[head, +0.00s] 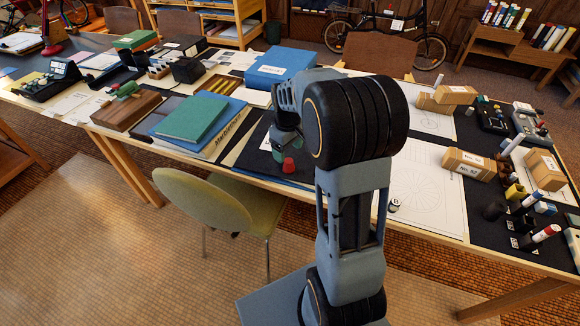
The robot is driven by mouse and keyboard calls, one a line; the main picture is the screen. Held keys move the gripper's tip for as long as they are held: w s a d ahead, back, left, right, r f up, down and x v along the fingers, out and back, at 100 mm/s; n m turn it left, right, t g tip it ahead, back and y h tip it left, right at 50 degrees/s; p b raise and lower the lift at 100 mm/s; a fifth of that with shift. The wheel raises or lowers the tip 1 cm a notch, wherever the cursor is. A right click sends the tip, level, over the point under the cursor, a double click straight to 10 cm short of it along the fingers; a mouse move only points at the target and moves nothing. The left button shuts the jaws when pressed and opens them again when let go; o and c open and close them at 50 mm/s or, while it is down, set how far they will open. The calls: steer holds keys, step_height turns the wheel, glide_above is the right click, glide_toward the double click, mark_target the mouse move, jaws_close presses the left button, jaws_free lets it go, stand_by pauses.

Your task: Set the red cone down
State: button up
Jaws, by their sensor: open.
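The small red cone (289,165) is on or just above the dark mat (259,168) near the table's front edge, left of my arm. I cannot tell for sure whether its base touches the mat. My gripper (283,150) points down just above and behind the cone. It is open and not closed around anything that I can see. Its fingertips are small in the view and partly hidden by my own wrist. My arm hides the part of the table to the right of the cone.
A green book on blue folders (192,117) lies left of the cone, with a blue box (282,66) behind. Cardboard boxes (468,164) and drawing sheets are on the right. A green chair (213,200) stands at the front edge. Bare mat shows around the cone.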

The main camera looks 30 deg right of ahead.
mark_target(289, 161)
steer(key=shift+s+f+b, duration=0.15)
steer(key=shift+f+b, duration=0.15)
steer(key=shift+f, duration=3.2)
steer(key=c, duration=1.1)
steer(key=shift+r, duration=0.1)
